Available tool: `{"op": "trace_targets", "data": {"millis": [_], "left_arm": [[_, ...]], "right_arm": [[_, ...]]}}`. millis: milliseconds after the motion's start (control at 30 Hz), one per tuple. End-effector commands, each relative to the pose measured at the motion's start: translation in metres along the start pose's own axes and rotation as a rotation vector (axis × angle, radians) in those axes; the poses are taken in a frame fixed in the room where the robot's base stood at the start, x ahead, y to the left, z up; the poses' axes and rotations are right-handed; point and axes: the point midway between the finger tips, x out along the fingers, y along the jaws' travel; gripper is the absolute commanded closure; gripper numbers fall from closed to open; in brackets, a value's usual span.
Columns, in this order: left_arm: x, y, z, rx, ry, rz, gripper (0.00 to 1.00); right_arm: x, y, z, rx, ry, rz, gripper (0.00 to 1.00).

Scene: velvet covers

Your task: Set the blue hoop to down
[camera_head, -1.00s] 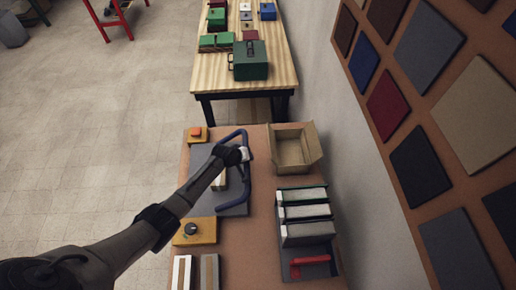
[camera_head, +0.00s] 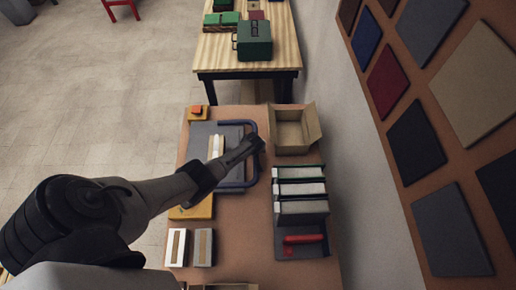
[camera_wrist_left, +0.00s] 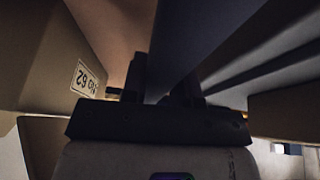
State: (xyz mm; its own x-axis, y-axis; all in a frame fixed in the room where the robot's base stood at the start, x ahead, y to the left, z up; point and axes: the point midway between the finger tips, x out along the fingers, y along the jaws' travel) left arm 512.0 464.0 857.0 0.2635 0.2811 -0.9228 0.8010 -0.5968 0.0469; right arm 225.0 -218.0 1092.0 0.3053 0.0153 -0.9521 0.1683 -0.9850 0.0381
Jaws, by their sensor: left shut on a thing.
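The blue hoop (camera_head: 236,185) is a rounded bar hinged along a grey plate (camera_head: 198,133) on the brown table. In the head view it lies low, around the plate's right side, close to level with it. My left gripper (camera_head: 256,144) is shut on the hoop's right-hand bar; my arm hides part of it. In the left wrist view my fingers (camera_wrist_left: 165,80) are dark and close around a dark bluish bar (camera_wrist_left: 190,35). My right gripper is not in view.
An open cardboard box (camera_head: 293,131) stands behind and right of my gripper. Several upright binders (camera_head: 300,190) and a red handle (camera_head: 303,239) are at the right. An orange button box (camera_head: 197,112) is at the far left corner.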

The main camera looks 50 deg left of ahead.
Motion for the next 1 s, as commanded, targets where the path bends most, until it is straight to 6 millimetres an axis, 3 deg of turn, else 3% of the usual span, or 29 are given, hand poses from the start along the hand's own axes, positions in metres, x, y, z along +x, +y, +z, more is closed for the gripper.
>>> {"op": "trace_targets", "data": {"millis": [600, 633, 867, 1000], "left_arm": [[0.0068, -0.003, 0.0033, -0.002, -0.001, -0.001, 1.0], [0.0069, -0.0031, 0.0033, -0.002, -0.001, -0.001, 0.7], [0.0062, -0.0025, 0.0025, -0.002, 0.0, -0.001, 0.48], [0.0058, -0.0023, 0.0022, -0.002, 0.0, -0.001, 0.48]], "right_arm": [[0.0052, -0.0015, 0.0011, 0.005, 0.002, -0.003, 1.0], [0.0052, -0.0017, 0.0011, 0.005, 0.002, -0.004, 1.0], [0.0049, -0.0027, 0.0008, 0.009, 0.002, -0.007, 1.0], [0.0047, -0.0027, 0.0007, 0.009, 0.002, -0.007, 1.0]]}}
